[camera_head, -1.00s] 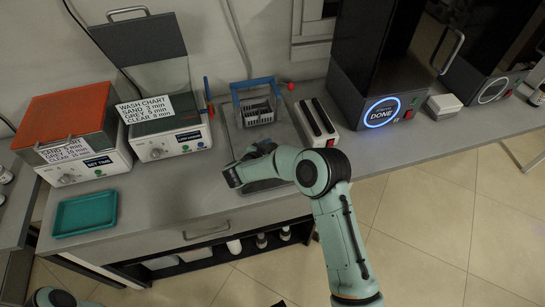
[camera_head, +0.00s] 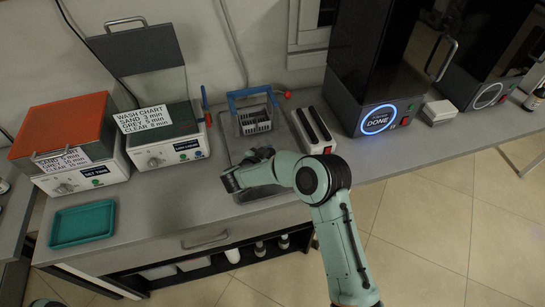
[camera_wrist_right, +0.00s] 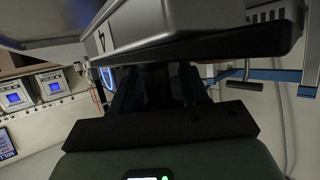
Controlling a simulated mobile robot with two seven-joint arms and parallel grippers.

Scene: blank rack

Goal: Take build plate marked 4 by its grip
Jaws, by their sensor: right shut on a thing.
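My right gripper (camera_wrist_right: 158,90) is shut on the grip of a build plate in the right wrist view. The plate (camera_wrist_right: 165,25) is a large pale grey block with a dark lower edge, filling the top middle. A dark mark on its left end face looks like a 4, seen at a slant. The fingers are dark and partly hidden under the plate. In the head view my right gripper (camera_head: 230,181) is over the grey tray area at the counter's front; my wrist hides much of the plate there. My left gripper is out of view.
A wire basket with a blue handle (camera_head: 255,118) stands behind my gripper. A slotted white box (camera_head: 314,128) is right of it, then a printer reading DONE (camera_head: 379,118). Washers (camera_head: 168,142) and an empty teal tray (camera_head: 82,222) are left. The counter between is clear.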

